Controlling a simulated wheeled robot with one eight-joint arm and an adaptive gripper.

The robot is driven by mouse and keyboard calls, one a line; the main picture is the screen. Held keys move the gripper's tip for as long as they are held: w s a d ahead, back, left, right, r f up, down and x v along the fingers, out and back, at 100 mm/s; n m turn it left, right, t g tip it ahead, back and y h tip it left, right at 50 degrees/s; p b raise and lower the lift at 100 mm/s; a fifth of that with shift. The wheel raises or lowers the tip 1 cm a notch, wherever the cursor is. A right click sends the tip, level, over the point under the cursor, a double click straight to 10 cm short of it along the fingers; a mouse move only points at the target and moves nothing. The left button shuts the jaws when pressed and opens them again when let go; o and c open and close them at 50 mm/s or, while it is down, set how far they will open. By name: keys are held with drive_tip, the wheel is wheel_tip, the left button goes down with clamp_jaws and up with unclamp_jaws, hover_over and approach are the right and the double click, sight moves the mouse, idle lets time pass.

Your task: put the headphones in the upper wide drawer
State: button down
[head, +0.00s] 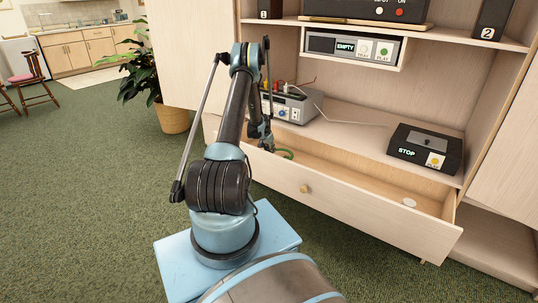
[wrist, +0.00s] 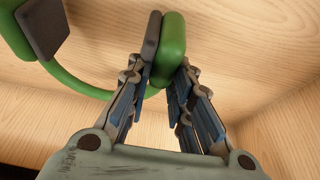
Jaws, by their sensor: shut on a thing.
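The green headphones (wrist: 174,45) have dark pads. In the wrist view, one ear cup is between the fingers of my gripper (wrist: 160,78), which is shut on it. The other ear cup and part of the band show at the upper left. In the head view, only a bit of the headphones (head: 286,154) shows beside my gripper (head: 268,147), at the left end of the open wide drawer (head: 330,200). Pale wood (wrist: 250,50) lies behind them in the wrist view. I cannot tell whether the headphones touch the drawer floor.
On the shelf above stand a grey device (head: 291,107) with cables and a black STOP box (head: 425,148). A potted plant (head: 172,117) stands left of the cabinet.

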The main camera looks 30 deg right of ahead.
drive_tip(key=shift+f, duration=0.6)
drive_tip(key=c, duration=1.4)
unclamp_jaws()
drive_tip(key=shift+f, duration=0.1)
drive_tip(key=shift+c, duration=0.2)
